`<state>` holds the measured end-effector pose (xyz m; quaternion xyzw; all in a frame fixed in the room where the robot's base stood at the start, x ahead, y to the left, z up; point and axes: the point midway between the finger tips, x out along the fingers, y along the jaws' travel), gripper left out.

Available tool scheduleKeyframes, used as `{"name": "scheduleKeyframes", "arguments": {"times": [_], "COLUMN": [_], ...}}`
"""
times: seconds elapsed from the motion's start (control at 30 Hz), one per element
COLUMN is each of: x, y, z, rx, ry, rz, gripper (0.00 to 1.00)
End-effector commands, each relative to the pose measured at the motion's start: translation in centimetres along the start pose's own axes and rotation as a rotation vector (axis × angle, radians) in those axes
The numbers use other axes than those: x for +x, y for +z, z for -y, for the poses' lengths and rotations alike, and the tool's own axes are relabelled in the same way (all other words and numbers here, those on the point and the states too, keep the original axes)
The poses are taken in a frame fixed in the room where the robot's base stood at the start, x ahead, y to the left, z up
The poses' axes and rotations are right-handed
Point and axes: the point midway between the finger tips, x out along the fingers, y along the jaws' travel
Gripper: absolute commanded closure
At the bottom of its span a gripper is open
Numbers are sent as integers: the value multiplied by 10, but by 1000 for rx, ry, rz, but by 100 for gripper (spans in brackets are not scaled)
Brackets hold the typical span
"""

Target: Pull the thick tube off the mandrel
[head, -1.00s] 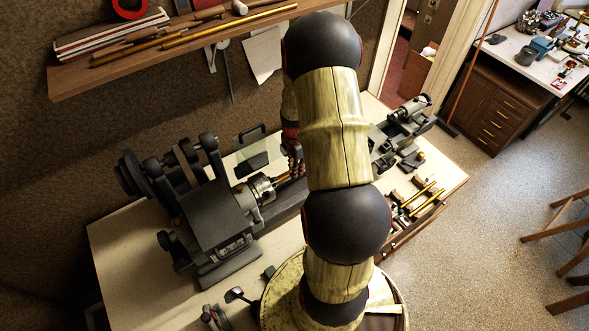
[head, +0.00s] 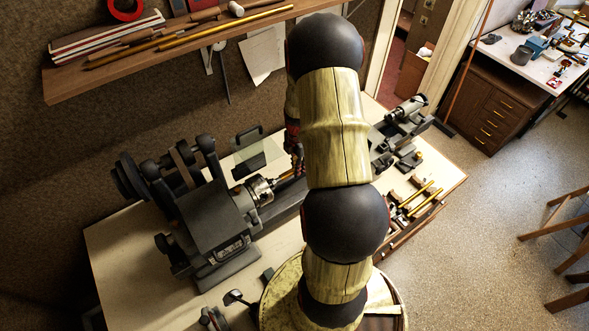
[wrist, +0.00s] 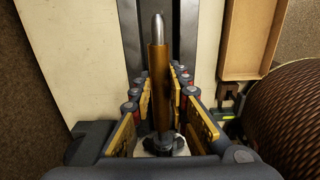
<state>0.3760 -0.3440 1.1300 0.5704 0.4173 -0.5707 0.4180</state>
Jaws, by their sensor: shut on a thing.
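The thick brass tube (wrist: 159,62) sits around the mandrel. The mandrel's rounded silver tip (wrist: 158,28) sticks out of the tube's far end in the wrist view. My gripper (wrist: 160,82) has its padded fingers on both sides of the tube and is shut on it. In the head view my gripper (head: 297,156) is mostly hidden behind my arm, right of the lathe chuck (head: 262,190). A short brass-coloured length (head: 285,176) shows between the chuck and my gripper.
The grey lathe headstock (head: 215,215) stands at left on the pale bench (head: 120,250). The tailstock (head: 408,112) is at the right end. Loose brass tubes (head: 425,198) lie at the bench's right. A wall shelf (head: 75,82) hangs above. A brown ribbed round thing (wrist: 290,112) shows in the wrist view.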

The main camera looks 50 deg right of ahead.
Motion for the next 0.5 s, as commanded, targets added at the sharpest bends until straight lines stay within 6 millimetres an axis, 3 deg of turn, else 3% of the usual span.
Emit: {"name": "scheduleKeyframes", "arguments": {"times": [0.5], "x": [0], "y": [24], "z": [0], "rx": [1], "ry": [0], "rz": [0], "gripper": [100]}}
